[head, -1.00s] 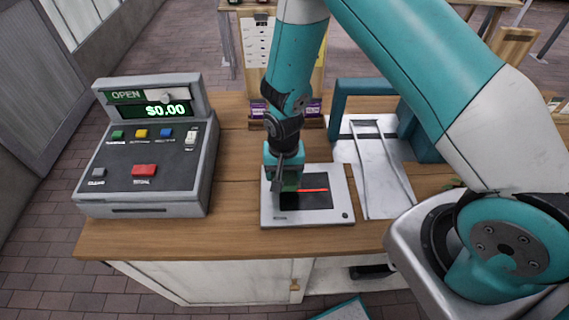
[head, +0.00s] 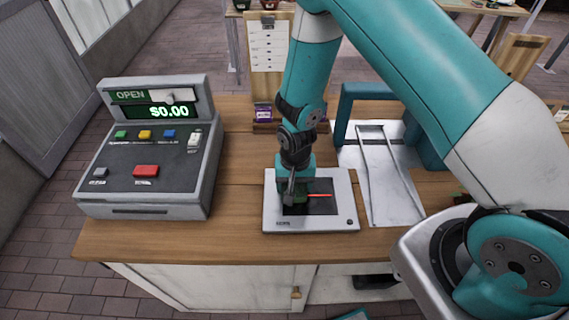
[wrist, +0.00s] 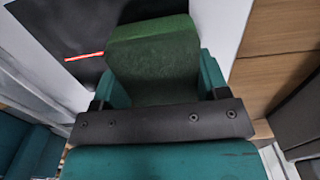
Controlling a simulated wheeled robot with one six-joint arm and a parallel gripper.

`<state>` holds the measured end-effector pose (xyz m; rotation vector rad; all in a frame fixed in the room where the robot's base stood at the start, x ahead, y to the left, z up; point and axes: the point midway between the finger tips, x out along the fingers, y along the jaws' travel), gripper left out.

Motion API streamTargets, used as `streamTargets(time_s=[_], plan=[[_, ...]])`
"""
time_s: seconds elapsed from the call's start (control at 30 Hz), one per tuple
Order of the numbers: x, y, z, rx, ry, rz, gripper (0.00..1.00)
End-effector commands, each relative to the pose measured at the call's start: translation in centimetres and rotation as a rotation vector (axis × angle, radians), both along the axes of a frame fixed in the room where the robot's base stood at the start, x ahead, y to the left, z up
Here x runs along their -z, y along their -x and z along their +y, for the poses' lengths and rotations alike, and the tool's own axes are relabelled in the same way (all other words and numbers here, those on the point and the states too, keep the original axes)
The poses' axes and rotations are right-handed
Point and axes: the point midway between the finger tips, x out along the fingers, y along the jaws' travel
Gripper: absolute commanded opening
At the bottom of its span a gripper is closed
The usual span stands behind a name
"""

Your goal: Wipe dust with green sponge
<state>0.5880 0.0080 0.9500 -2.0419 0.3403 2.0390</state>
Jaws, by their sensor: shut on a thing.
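My gripper (head: 293,199) points down over a flat grey scanner (head: 341,221) with a dark glass window (head: 322,206) and a red line on it. In the wrist view my gripper (wrist: 160,95) is shut on the green sponge (wrist: 153,52), which sits between the fingers. In the head view the sponge (head: 301,197) is mostly hidden by the gripper, at the left part of the dark window. It is at or just above the glass; I cannot tell whether it touches. No dust can be made out on the window.
A grey cash register (head: 148,155) stands on the left of the wooden counter (head: 235,228). A metal tray-like plate (head: 388,185) and a teal frame (head: 352,99) are right of the scanner. A menu board (head: 268,55) stands behind. Bare wood lies between register and scanner.

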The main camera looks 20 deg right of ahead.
Motion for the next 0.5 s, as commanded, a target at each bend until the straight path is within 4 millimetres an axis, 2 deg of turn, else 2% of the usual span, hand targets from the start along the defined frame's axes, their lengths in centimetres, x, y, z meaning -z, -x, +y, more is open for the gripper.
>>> streamTargets(time_s=[0.1,0.23,0.33,0.5], plan=[[0.7,-0.1,0.2,0.014,0.002,0.003,0.42],[0.3,-0.2,0.7,0.024,0.001,0.003,0.42],[-1.8,-0.3,0.7,0.025,0.000,-0.001,0.42],[-3.2,-0.1,0.9,0.020,0.002,0.002,0.42]])
